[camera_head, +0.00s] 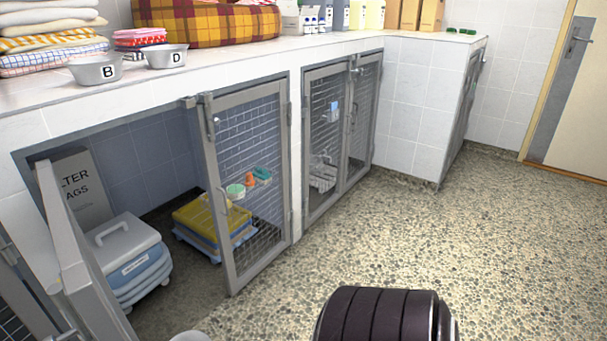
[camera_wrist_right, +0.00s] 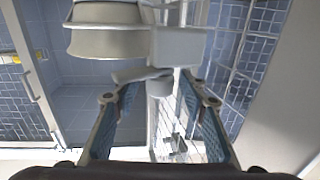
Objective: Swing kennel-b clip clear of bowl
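In the head view, metal bowl B (camera_head: 95,70) stands on the white counter's front edge, beside metal bowl D (camera_head: 167,57). A grey latch fitting (camera_head: 208,118) is at the upper corner of the mesh door below bowl D. I cannot tell whether it is the kennel-b clip. My right gripper (camera_wrist_right: 160,108) shows in the right wrist view. Its fingers are open, with a grey rounded metal part (camera_wrist_right: 160,86) between them in the picture; I cannot tell whether they touch it. A pale rounded body (camera_wrist_right: 105,35) is above them. My left gripper is not in view.
The left kennel door (camera_head: 78,262) stands open. Inside the kennel are a lidded grey and blue box (camera_head: 130,262) and a yellow stack (camera_head: 205,218). Folded towels (camera_head: 45,38) and a plaid bed (camera_head: 205,24) are on the counter. The speckled floor (camera_head: 400,225) at right is clear.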

